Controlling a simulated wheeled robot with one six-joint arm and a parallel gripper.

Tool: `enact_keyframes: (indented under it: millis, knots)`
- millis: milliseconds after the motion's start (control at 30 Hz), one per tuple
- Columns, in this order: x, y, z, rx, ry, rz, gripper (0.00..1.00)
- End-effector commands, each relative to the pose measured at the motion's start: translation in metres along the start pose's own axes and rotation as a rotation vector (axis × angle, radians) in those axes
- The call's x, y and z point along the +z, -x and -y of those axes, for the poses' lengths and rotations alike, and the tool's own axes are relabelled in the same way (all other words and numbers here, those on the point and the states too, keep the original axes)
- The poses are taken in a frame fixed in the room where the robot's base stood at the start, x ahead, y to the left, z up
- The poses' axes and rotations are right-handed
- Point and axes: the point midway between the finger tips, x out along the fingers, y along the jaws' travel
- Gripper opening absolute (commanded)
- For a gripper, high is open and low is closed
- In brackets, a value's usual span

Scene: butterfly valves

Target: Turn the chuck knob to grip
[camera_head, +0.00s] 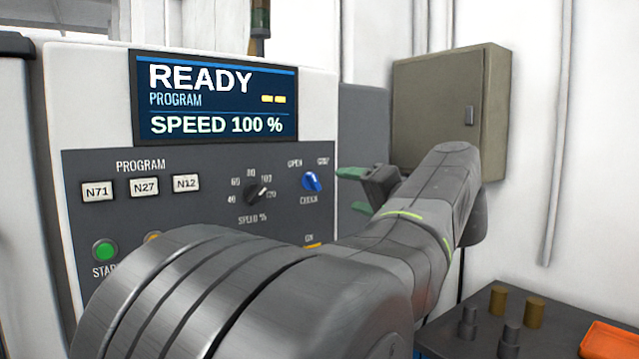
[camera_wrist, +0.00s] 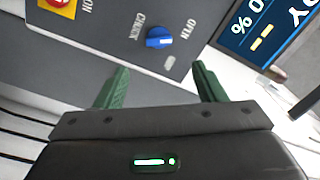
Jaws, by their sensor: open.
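The chuck knob (camera_head: 311,181) is a small blue knob on the dark control panel, with OPEN marked at its upper left, a partly legible label at its upper right and CHUCK below. In the wrist view the blue knob (camera_wrist: 159,37) lies ahead of my gripper, a little beyond the fingertips and between their lines. My gripper (camera_head: 351,190) has green fingers and is to the right of the knob in the head view, apart from it. In the wrist view my gripper (camera_wrist: 160,78) is open with nothing between its fingers.
The black speed knob (camera_head: 256,192) is left of the chuck knob. The display (camera_head: 215,97) reads READY and SPEED 100 %. A red button on a yellow plate (camera_wrist: 58,5) is near the chuck knob. A beige cabinet (camera_head: 445,95) stands behind my arm. A table with metal cylinders (camera_head: 513,312) is lower right.

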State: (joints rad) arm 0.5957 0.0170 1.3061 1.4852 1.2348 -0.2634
Motion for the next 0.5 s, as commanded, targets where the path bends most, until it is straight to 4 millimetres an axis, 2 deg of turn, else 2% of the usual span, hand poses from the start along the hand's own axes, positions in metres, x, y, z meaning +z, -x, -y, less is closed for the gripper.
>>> enact_keyframes:
  millis: [500]
  knots:
    - [0.001,-0.087,0.0,0.001,-0.002,0.005,0.64]
